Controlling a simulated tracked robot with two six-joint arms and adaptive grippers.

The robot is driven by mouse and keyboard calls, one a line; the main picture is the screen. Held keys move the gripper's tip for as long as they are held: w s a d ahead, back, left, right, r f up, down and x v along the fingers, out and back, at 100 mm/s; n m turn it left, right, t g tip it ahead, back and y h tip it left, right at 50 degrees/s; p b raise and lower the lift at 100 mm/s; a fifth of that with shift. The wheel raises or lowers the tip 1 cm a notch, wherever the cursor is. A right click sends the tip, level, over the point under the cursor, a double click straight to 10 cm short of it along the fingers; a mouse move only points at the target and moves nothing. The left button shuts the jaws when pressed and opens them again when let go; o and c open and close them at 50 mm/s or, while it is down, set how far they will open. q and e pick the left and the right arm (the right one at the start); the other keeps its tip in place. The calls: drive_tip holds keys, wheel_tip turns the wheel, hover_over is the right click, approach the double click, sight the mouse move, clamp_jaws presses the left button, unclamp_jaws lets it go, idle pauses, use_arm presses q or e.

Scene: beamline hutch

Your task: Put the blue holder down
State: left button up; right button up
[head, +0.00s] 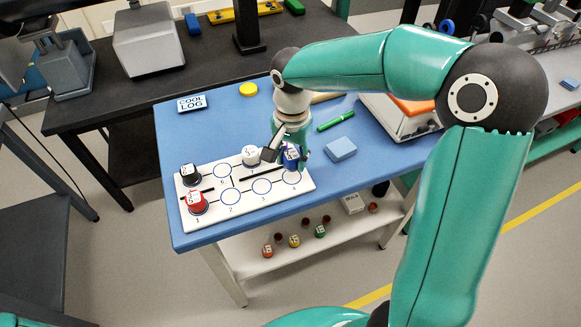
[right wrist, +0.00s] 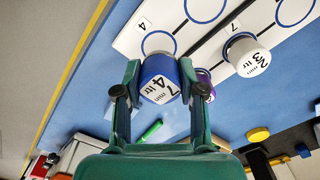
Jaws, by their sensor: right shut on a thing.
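My right gripper (head: 288,157) is shut on the blue holder (head: 291,160). In the right wrist view the blue holder (right wrist: 158,72) is between the fingers, its white top reading "7 min 4 ltr". The white board (head: 245,207) has numbered circles joined by black lines. The holder is at the board's right end, close to the empty circle 4 (head: 291,177); I cannot tell whether it touches the board. A red holder (head: 196,203), a black holder (head: 189,174) and a white holder (head: 251,155) stand on the board. My left gripper is not in view.
A purple holder (right wrist: 204,90) shows behind a finger in the right wrist view. A light blue block (head: 341,148), a green pen (head: 336,121) and a yellow disc (head: 248,89) lie on the blue table (head: 215,125). An orange-topped box stands at the right. Circles 2 and 3 are empty.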

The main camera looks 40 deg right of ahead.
sight(292, 176)
drive_tip(key=shift+f, duration=1.95)
drive_tip(key=shift+f, duration=0.2)
drive_tip(key=o, duration=1.2)
drive_tip(key=shift+r, duration=0.1)
drive_tip(key=shift+c, duration=0.2)
drive_tip(key=shift+r, duration=0.1)
wheel_tip(292, 176, up, 12)
drive_tip(key=shift+r, duration=0.1)
